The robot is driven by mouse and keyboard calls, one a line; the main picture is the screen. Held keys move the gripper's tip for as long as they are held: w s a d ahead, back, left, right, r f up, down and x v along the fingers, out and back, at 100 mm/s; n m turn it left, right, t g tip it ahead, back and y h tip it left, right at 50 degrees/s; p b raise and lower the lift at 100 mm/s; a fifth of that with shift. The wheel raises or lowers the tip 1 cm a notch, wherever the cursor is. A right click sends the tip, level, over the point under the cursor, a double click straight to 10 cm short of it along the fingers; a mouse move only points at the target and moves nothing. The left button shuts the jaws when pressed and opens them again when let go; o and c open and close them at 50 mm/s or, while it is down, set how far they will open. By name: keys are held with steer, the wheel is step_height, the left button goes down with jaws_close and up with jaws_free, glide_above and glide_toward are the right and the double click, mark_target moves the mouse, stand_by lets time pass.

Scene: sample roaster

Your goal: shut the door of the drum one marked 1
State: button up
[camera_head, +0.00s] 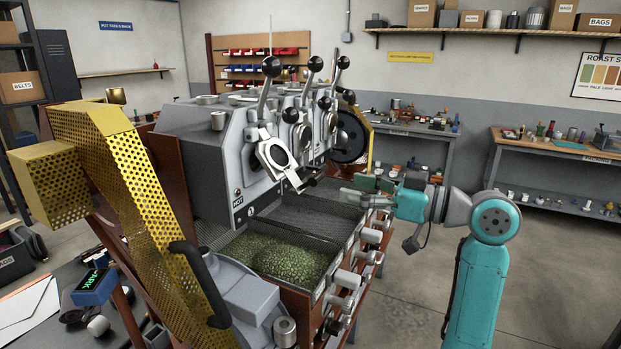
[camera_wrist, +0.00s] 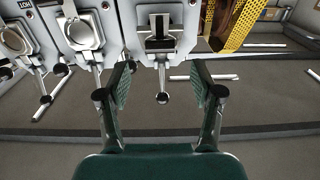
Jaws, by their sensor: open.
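The roaster (camera_head: 205,150) has several drum fronts in a row with black-knobbed levers. On the nearest front, a pale door with a ring (camera_head: 275,155) stands tilted out. My gripper (camera_head: 357,195) is at the front of the machine, right of the drums, above the tray edge. In the wrist view my gripper (camera_wrist: 160,88) is open and empty. A round-knobbed lever (camera_wrist: 162,98) hangs between its fingers, below a front with a dark bracket (camera_wrist: 160,30). Contact with the lever cannot be told. Two ringed fronts show to the left, one of them in the middle (camera_wrist: 85,32).
A mesh tray of green beans (camera_head: 285,262) lies below the drums. Several pale handles (camera_head: 345,280) stick out along the front. A yellow perforated guard (camera_head: 150,180) stands at the near end. Open floor (camera_head: 420,290) lies to the right. A workbench (camera_head: 550,150) stands behind.

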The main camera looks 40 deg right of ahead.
mark_target(313, 180)
steer(key=x, duration=0.9)
steer(key=shift+w+f, duration=0.1)
steer(key=shift+w, duration=0.1)
jaws_close()
